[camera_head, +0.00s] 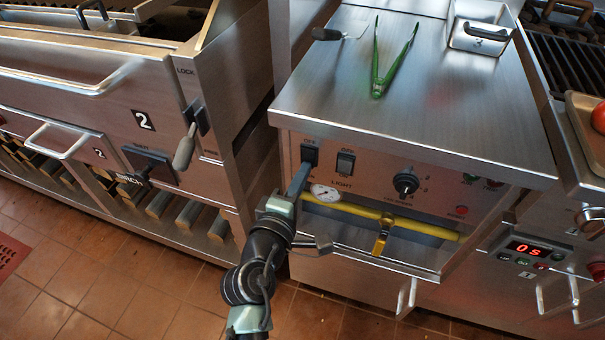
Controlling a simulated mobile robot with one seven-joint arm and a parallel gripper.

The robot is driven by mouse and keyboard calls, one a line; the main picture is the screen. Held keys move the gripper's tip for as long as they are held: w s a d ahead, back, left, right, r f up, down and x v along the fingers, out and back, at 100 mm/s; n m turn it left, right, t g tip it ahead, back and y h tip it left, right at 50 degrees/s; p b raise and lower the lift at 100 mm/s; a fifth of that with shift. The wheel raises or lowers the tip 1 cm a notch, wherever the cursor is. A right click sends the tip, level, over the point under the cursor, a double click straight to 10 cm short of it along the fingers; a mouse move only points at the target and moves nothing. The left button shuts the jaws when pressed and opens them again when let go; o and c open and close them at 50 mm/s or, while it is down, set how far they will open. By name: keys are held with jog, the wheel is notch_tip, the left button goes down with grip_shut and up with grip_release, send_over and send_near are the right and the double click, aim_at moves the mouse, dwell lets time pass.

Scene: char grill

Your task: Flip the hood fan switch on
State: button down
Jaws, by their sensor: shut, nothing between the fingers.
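A steel control panel (370,180) on the front of the middle counter carries two black rocker switches. The left switch (310,153) has a small label above it; any label below it is hidden by my gripper. The right switch (345,162) has "LIGHT" printed below it. I take the left one to be the fan switch, but its name is not readable. My gripper (304,169) is shut and empty. Its fingertips are at the lower edge of the left switch; I cannot tell whether they touch it. Neither switch's position is clear.
A black knob (405,183), a round gauge (325,192) and a yellow bar (350,208) with a yellow handle are right of my gripper. Green tongs (379,75) lie on the counter top. A grill cabinet with a lever (184,149) stands left.

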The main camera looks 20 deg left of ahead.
jog(key=shift+w, duration=0.1)
dwell(0.3)
jog(key=shift+w+b, duration=0.15)
jog(key=shift+b, duration=0.6)
jog(key=shift+f, duration=0.1)
